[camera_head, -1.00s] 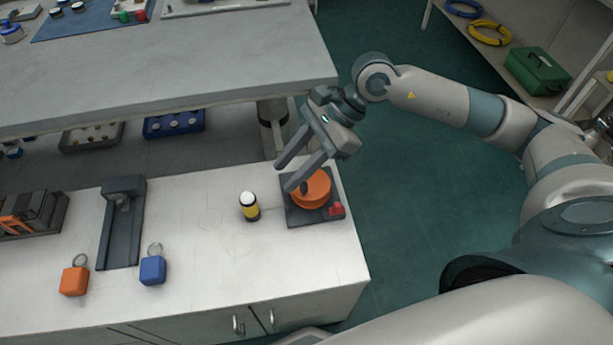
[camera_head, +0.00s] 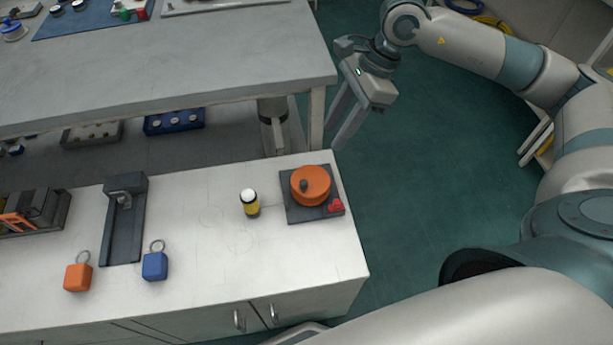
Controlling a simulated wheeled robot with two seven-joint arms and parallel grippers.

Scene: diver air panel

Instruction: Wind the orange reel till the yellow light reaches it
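The orange reel (camera_head: 314,181) sits on a dark square base (camera_head: 298,213) near the right end of the white counter. A dark crank knob (camera_head: 304,185) stands on its top and a red part (camera_head: 335,206) is at the base's front right corner. The yellow light (camera_head: 251,209), a small cylinder with a white top and dark bands, stands upright just left of the base, apart from the reel. My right gripper (camera_head: 338,126) is open and empty, up and to the right of the reel, past the counter's edge. My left gripper is not in view.
An orange block (camera_head: 78,277) and a blue block (camera_head: 155,266), each with a ring, lie at the counter's front left. A dark stand (camera_head: 122,225) is behind them. A grey workbench (camera_head: 200,70) runs along the back. Green floor is clear to the right.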

